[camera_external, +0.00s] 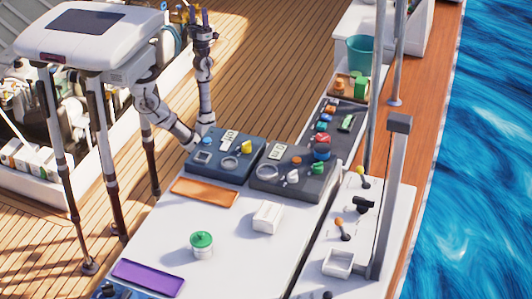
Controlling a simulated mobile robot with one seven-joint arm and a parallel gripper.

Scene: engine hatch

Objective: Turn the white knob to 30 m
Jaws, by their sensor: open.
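A small white knob (292,177) sits on the dark grey panel box (262,184) at the middle of the white counter. Its markings and setting are too small to read. A round pale dial (267,173) is left of the knob on the same box. My gripper (201,20) is raised high above the deck, pointing up, with its fingers apart and nothing between them. It is well away from the knob, up and to the left of it in the picture.
A blue panel box (222,176) stands left of the grey one. An orange tray (205,192), a green-lidded tub (203,245), a white box (267,217) and a purple tray (148,278) lie on the counter. Grey posts (393,200) rise at the right. Wooden deck is clear behind.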

